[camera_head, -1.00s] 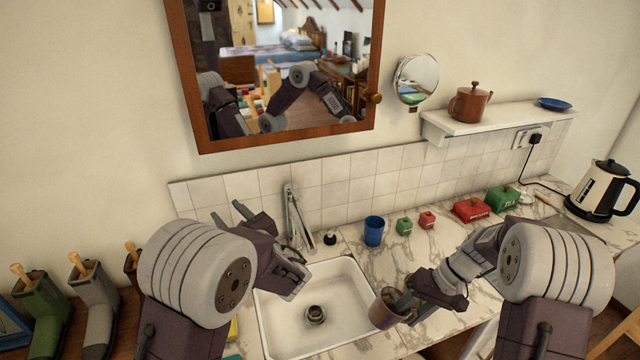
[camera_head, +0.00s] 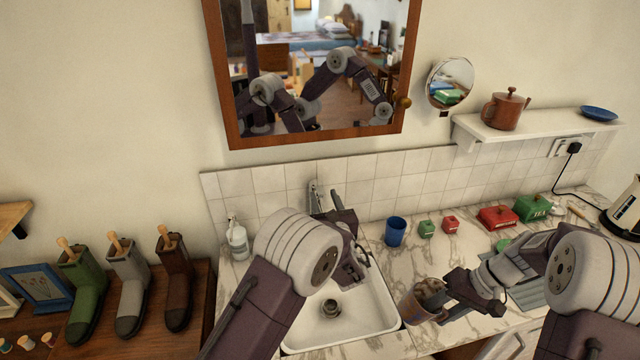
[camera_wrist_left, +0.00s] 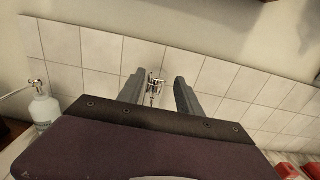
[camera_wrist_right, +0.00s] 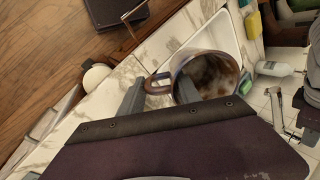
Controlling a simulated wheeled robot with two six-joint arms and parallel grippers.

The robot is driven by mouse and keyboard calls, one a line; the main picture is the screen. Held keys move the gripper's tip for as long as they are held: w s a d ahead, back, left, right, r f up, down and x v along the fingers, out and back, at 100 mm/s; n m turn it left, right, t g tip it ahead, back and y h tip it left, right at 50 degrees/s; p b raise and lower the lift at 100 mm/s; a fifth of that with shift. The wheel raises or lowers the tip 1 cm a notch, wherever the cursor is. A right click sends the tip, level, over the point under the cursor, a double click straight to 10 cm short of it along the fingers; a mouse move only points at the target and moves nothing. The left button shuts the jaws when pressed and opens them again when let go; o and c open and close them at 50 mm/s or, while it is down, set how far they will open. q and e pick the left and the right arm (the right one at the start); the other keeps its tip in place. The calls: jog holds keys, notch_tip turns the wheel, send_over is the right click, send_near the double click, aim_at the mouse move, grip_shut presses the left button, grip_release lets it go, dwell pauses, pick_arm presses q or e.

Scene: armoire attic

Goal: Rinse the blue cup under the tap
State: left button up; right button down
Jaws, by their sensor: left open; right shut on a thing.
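A brown-stained, blue-grey mug (camera_head: 420,303) is held over the counter just right of the sink. My right gripper (camera_head: 446,304) is shut on its handle (camera_wrist_right: 158,84); the right wrist view shows the brown-smeared inside of the mug (camera_wrist_right: 208,76). A plain blue cup (camera_head: 396,231) stands upright on the counter behind the sink's right corner. The tap (camera_head: 314,192) rises at the back of the white sink (camera_head: 377,306). My left gripper (camera_head: 330,197) is open at the tap; in the left wrist view the tap (camera_wrist_left: 155,88) shows between its fingers. Contact is unclear.
Small green (camera_head: 427,228) and red (camera_head: 450,224) pots and larger red (camera_head: 497,217) and green tins line the wall. A soap bottle (camera_head: 237,240) stands left of the tap. A shelf (camera_head: 530,122) and mirror (camera_head: 310,140) are above. The sink basin looks empty.

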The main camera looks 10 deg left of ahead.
aim_at(321, 190)
pick_arm(q)
jog(key=p+x, duration=0.1)
jog(key=x, duration=0.5)
jog(key=shift+a, duration=0.1)
grip_shut()
dwell(1.1)
